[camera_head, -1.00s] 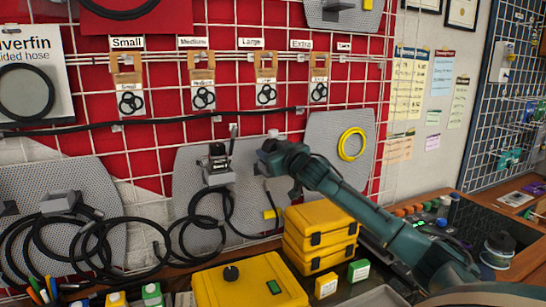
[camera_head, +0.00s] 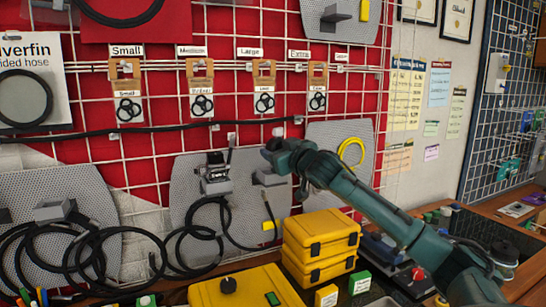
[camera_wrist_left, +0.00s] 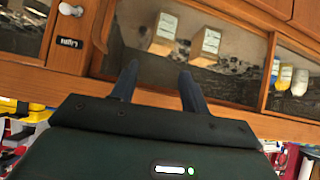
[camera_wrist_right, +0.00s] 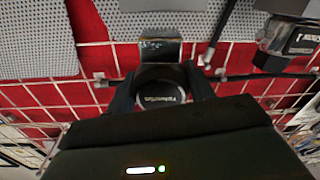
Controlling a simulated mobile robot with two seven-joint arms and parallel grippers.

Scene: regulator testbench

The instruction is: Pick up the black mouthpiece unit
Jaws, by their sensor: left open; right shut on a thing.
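The black mouthpiece unit (camera_wrist_right: 160,97) is a round dark piece with a pale lettered disc on its face. In the right wrist view it sits between the fingers of my right gripper (camera_wrist_right: 163,88), which is shut on it. In the head view my right gripper (camera_head: 272,152) is in front of the pegboard wall, just above a grey bracket (camera_head: 269,178). The held unit is mostly hidden there by the gripper. My left gripper (camera_wrist_left: 158,72) is open and empty in the left wrist view, facing a wooden cabinet; it is out of the head view.
Another dark regulator piece (camera_head: 215,174) rests on a bracket to the left, with black hoses (camera_head: 203,225) hanging below. A yellow coil (camera_head: 351,151) hangs to the right.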

